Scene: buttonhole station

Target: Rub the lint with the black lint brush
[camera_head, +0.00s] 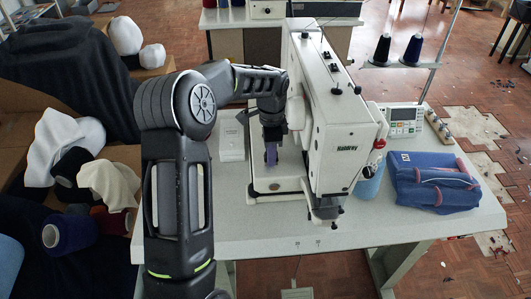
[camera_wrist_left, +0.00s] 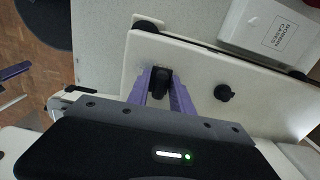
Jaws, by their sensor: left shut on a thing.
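My left gripper (camera_head: 271,155) has purple fingers and reaches down over the white bed of the sewing machine, left of the machine's head. In the left wrist view its fingers (camera_wrist_left: 161,88) are shut on a small black thing, which I take for the black lint brush (camera_wrist_left: 161,80). Most of the brush is hidden by the fingers, and I cannot tell whether it touches the bed. A small dark knob-like piece (camera_wrist_left: 223,92) sits on the white bed beside the fingers. I cannot make out any lint for certain. My right gripper is not in view.
The white sewing machine (camera_head: 338,130) stands close to the right of my gripper. A white box (camera_head: 231,135) stands to the left; its label shows in the wrist view (camera_wrist_left: 278,32). A blue folded bundle (camera_head: 432,182) lies right. The table's front (camera_head: 300,235) is clear.

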